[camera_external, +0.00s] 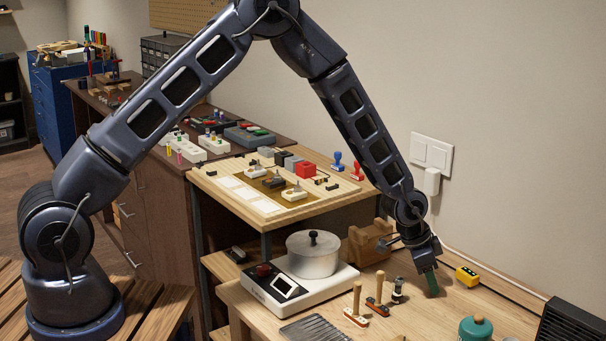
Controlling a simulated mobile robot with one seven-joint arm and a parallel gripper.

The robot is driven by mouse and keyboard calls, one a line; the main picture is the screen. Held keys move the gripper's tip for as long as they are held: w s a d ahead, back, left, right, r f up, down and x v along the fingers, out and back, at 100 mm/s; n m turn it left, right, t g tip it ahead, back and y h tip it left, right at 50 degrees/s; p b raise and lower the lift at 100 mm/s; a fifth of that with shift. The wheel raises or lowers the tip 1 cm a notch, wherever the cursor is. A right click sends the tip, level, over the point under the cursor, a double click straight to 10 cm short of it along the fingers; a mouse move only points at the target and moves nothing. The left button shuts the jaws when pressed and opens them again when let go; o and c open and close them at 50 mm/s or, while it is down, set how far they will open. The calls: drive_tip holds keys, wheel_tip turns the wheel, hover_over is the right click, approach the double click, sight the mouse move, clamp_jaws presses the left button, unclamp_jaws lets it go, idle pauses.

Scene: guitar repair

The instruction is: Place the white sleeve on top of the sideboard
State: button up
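I cannot pick out the white sleeve with certainty; white flat pieces (236,187) lie on the middle bench, but they are too small to identify. A dark brown cabinet with drawers (158,215), which may be the sideboard, stands behind the middle bench, its top crowded. My gripper (431,284) points down low over the right part of the front wooden table (400,322). Something dark green shows at its fingertips; I cannot tell whether it is a held thing or part of the fingers.
A white hotplate with a lidded metal pot (313,254) stands left of my gripper. Wooden-handled tools (376,293) stand close by. A wall with a plug (432,182) is behind.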

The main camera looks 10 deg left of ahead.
clamp_jaws()
wheel_tip(320, 180, up, 20)
idle(0.7)
